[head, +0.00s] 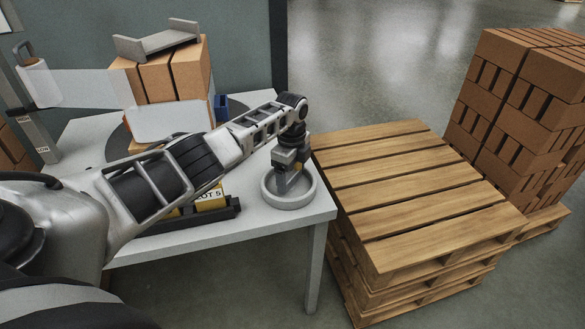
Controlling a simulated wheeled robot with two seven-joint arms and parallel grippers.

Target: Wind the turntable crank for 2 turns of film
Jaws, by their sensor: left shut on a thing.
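The crank (308,193) shows as a round grey wheel at the right front corner of the table. My left gripper (285,183) points down into it and is shut on its handle, which the fingers mostly hide. The turntable (116,148) is a dark disc further back, partly hidden by my left arm. A stack of tan bricks (190,70) stands on it with a grey channel-shaped piece (158,40) on top. Pale film (90,88) runs from the white film roll (38,82) at the left to the stack. My right gripper is out of view.
A small blue object (221,104) is behind the arm. Stacked wooden pallets (420,195) stand close to the table's right, with a tall brick stack (515,110) beyond.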

